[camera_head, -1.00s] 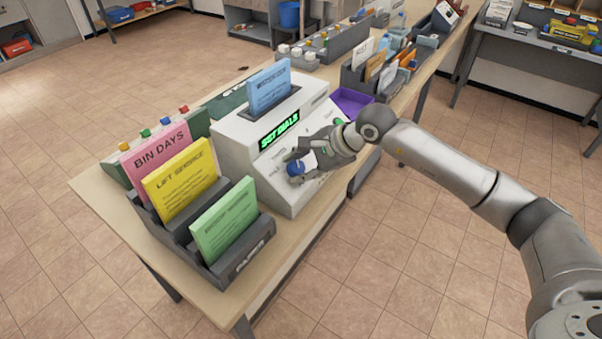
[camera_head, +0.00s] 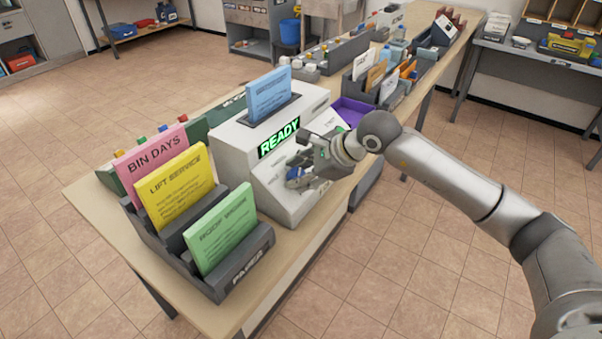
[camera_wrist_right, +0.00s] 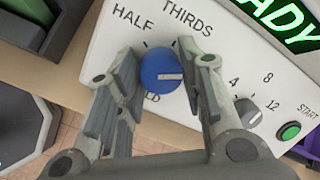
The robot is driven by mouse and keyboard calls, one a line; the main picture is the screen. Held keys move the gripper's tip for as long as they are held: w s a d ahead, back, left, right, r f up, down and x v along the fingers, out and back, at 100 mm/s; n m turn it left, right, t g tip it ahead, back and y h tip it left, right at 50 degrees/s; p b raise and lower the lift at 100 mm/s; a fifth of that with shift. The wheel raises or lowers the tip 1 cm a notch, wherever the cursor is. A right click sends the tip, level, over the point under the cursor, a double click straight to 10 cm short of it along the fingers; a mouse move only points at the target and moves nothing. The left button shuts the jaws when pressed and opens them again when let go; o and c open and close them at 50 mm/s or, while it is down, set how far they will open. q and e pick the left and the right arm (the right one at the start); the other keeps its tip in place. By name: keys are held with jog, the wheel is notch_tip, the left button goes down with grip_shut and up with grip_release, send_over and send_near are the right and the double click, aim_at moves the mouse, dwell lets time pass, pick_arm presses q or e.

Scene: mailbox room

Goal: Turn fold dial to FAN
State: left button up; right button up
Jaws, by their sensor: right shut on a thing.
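The blue fold dial (camera_wrist_right: 160,74) is on the sloped front panel of the white folding machine (camera_head: 234,140). In the wrist view its white pointer mark faces right, toward my right finger. The labels HALF and THIRDS show above the dial; no FAN label is visible, and the finger covers the panel to the right. My right gripper (camera_wrist_right: 165,68) is shut on the dial, one finger on each side; it also shows in the head view (camera_head: 308,170). The green display (camera_head: 279,137) reads READY. My left gripper is not in view.
A smaller grey dial (camera_wrist_right: 246,112) with numbers and a green START button (camera_wrist_right: 290,131) sit right of the fold dial. Blue paper (camera_head: 268,93) stands in the machine's top. A paper rack (camera_head: 243,262) is at left, a purple tray (camera_head: 352,110) behind the arm.

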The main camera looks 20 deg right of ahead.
jog(key=o, duration=1)
jog(key=v, duration=1.2)
